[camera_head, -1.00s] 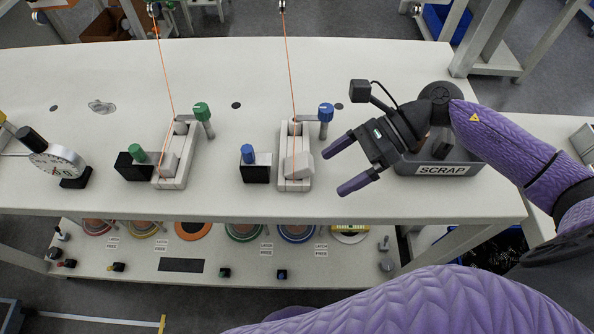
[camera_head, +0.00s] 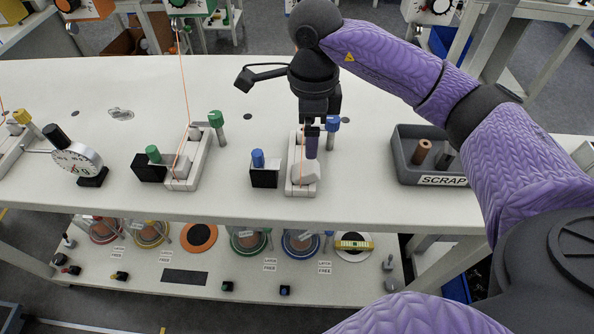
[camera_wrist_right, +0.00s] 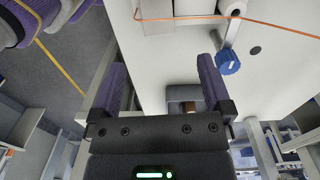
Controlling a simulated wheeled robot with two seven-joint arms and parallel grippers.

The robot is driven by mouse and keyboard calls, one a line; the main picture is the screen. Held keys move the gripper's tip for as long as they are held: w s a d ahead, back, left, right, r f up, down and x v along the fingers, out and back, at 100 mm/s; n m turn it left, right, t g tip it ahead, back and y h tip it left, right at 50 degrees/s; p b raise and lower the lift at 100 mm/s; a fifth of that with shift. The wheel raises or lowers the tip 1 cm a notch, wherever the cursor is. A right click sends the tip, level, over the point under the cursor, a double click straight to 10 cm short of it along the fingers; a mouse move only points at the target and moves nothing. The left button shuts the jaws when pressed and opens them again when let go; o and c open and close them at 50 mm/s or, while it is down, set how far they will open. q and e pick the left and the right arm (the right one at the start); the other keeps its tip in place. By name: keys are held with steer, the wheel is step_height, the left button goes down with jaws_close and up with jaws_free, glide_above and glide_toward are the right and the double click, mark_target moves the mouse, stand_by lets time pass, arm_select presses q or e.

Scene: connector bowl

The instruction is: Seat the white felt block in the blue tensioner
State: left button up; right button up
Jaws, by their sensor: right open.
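The blue tensioner (camera_head: 291,187) is a pale frame on the table, crossed by an orange thread, with a blue-capped post (camera_head: 331,124) at its back right. The white felt block (camera_head: 306,173) sits tilted at its front end; I cannot tell how deep it is in. My right gripper (camera_head: 310,148) points down over the tensioner, just behind the block, partly hiding the frame. In the right wrist view its fingers (camera_wrist_right: 161,65) are apart with nothing held between them, and the blue cap (camera_wrist_right: 228,62) shows beyond the right finger. My left gripper is not in view.
A black block with a blue knob (camera_head: 264,178) stands left of the tensioner. A green-knobbed tensioner (camera_head: 184,183) and a dial gauge (camera_head: 76,158) are further left. The grey SCRAP bin (camera_head: 404,172) holds brown and dark pieces at right. The table's front edge is near.

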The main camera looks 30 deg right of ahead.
mark_target(311, 165)
steer(key=f, duration=0.3)
steer(key=f+b, duration=0.1)
steer(key=f, duration=0.5)
steer(key=shift+s+d+f+b, duration=0.1)
steer(key=shift+s+f+b, duration=0.05)
steer(key=shift+s+b, duration=0.2)
jaws_close()
step_height(311, 165, up, 9)
steer(key=shift+w+r+p, duration=0.1)
steer(key=shift+r+p, duration=0.1)
steer(key=shift+p, duration=0.85)
steer(key=shift+r, duration=0.4)
